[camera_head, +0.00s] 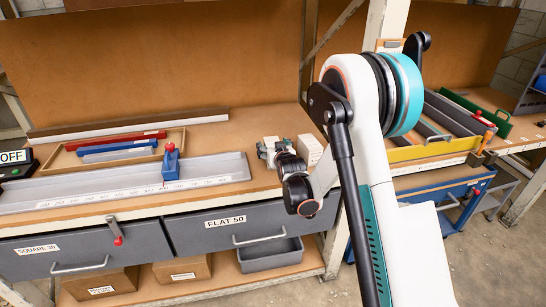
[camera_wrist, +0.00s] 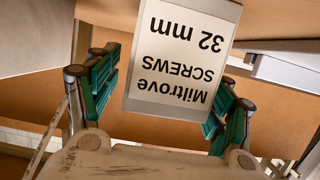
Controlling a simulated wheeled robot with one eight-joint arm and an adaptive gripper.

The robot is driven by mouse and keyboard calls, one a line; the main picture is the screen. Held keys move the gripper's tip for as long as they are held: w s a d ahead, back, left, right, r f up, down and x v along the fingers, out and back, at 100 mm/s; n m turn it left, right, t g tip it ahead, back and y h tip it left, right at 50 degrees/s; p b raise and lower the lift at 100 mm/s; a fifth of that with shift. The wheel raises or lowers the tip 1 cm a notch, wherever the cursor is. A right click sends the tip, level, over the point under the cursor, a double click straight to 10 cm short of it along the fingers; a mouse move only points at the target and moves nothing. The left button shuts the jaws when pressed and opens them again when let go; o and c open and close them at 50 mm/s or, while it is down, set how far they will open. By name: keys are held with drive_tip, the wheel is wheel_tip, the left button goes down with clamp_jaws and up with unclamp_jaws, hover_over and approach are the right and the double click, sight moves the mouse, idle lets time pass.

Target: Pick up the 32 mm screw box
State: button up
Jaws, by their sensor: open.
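The 32 mm screw box (camera_wrist: 183,55) shows large in the wrist view, with a pale label reading "Miltrove SCREWS 32 mm" upside down. My gripper (camera_wrist: 163,92) is open, with green-padded fingers on the left and right of the box's near end. A gap shows at the left finger. The right finger is partly behind the box's edge, and I cannot tell whether it touches. In the head view my gripper (camera_head: 268,149) is low over the bench, left of a pale box (camera_head: 309,150) partly hidden by my arm. Its label is not readable there.
A long grey tray (camera_head: 110,190) and a wooden tray (camera_head: 70,160) with red and blue bars lie left on the bench (camera_head: 262,180). Grey drawers (camera_head: 210,235) are below. A brown back panel (camera_head: 150,60) rises behind.

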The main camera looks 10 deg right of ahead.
drive_tip(key=shift+w, duration=0.2)
drive_tip(key=c, duration=1.5)
drive_tip(key=shift+c, duration=0.2)
